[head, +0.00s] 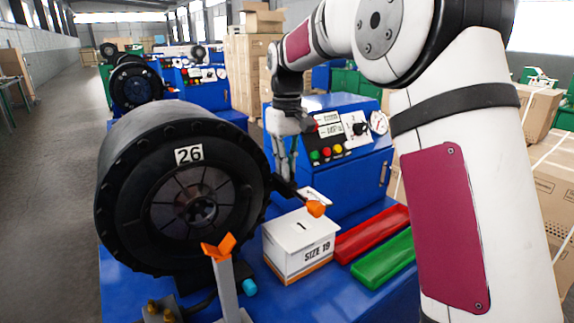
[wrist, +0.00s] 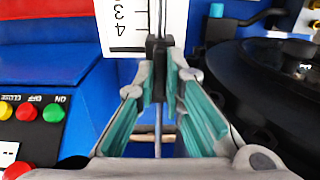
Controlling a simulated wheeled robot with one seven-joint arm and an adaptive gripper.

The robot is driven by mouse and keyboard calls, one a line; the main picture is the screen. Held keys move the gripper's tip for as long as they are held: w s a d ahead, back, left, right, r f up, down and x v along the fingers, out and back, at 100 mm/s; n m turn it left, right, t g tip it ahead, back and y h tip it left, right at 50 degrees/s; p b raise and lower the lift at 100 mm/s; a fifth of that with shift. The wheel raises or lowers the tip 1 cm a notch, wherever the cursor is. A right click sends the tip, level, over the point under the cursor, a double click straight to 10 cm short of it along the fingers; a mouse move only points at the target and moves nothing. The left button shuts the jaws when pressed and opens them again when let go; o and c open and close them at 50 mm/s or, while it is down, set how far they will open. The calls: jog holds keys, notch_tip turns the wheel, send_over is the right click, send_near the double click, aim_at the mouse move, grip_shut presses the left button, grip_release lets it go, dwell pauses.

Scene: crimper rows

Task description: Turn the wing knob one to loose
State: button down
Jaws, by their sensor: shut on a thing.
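One orange wing knob (head: 218,248) sits on a grey post in front of the black crimper head (head: 113,215). I cannot tell which is number one.
A white SIZE 19 box (head: 300,246), a red tray (head: 372,233) and a green tray (head: 384,261) lie on the blue bench. The blue cabinet (head: 345,185) with buttons and gauge stands behind. A white numbered plate (wrist: 128,25) is beyond my fingertips.

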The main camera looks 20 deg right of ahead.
jog(key=c, duration=1.7)
grip_release()
jog(key=shift+r, duration=0.15)
notch_tip(320, 180, up, 12)
jog(key=shift+f, duration=0.1)
